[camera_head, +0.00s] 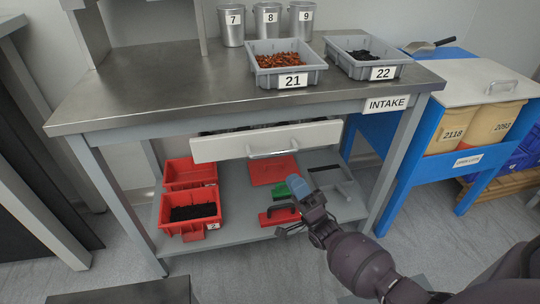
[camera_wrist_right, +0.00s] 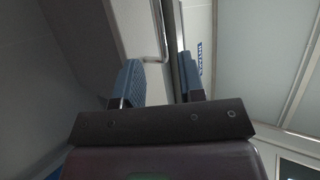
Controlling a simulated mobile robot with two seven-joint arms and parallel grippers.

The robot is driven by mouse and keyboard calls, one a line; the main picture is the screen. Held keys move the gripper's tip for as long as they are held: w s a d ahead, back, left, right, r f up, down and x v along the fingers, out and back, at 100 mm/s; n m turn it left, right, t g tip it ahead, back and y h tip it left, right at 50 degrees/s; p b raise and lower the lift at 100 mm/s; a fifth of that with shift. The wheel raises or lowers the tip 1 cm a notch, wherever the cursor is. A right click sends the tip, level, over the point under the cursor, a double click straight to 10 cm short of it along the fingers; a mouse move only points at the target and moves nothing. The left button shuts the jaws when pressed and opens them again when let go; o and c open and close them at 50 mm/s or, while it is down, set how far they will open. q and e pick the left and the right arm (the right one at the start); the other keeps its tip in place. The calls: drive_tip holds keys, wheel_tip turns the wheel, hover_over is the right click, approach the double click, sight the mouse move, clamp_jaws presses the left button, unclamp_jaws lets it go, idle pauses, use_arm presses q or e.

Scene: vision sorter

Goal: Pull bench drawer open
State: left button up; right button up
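The bench drawer has a cream front (camera_head: 265,140) under the steel bench top (camera_head: 180,85). A narrow gap above the front shows dark contents, so it stands slightly out or has a low front. Its silver bar handle (camera_head: 273,154) is at the front's lower middle. My right gripper (camera_head: 297,189) is below and in front of the handle, apart from it in the head view. In the right wrist view, the fingers (camera_wrist_right: 161,80) with blue pads are spread and empty, and the handle (camera_wrist_right: 157,40) shows beyond them. My left gripper is not in view.
Red bins (camera_head: 190,212) and red and green items stand on the lower shelf (camera_head: 240,232). Grey trays 21 (camera_head: 285,77) and 22 (camera_head: 367,68) sit on the bench top. A blue-framed unit (camera_head: 400,150) stands at right. The floor in front is mostly clear.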

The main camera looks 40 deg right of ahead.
sight(279, 153)
drive_tip(key=x, duration=0.9)
drive_tip(key=shift+w+a+r, duration=0.1)
drive_tip(key=shift+r, duration=0.05)
clamp_jaws()
